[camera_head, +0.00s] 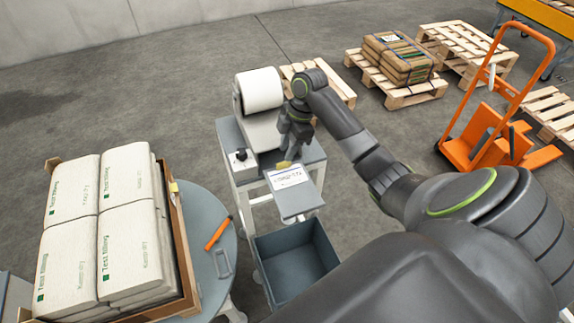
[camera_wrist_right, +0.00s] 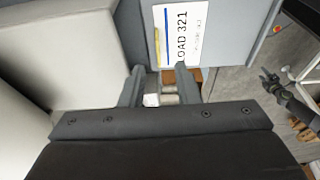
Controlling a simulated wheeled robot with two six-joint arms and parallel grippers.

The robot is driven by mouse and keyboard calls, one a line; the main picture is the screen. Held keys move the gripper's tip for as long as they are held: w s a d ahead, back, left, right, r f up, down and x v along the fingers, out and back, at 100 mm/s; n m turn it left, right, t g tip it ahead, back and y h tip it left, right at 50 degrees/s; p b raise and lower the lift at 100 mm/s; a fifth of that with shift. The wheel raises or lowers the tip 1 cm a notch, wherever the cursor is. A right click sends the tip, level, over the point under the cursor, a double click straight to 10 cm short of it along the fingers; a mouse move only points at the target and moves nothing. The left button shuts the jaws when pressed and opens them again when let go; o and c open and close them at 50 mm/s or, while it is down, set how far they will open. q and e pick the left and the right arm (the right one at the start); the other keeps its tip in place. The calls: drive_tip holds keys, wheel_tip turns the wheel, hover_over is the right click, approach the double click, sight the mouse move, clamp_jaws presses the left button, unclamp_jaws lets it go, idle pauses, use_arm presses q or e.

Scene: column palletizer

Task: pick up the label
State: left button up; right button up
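The label (camera_head: 289,178) is a white sheet with dark print, lying on a small grey shelf (camera_head: 300,203) at the front of the printer stand. In the right wrist view the label (camera_wrist_right: 182,33) reads "OAD 321" and has a blue and a yellow stripe along one side. My right gripper (camera_head: 287,156) points down just behind the label's far edge. In the right wrist view its fingers (camera_wrist_right: 160,84) are apart, with nothing gripped between them. A small dark gripper (camera_wrist_right: 272,82) at the right of that view looks like my left one; its opening is too small to judge.
A blue-grey bin (camera_head: 290,262) is below the shelf. Pallets and an orange hand truck (camera_head: 490,135) stand at the right.

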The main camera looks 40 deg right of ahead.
sight(288, 173)
drive_tip(key=shift+d+p+x, duration=0.15)
drive_tip(key=shift+p+x, duration=0.1)
drive_tip(key=shift+x, duration=0.9)
drive_tip(key=shift+d+p+x, duration=0.15)
drive_tip(key=shift+p+x, duration=0.1)
drive_tip(key=shift+x, duration=0.85)
drive_tip(key=shift+f, duration=0.1)
clamp_jaws()
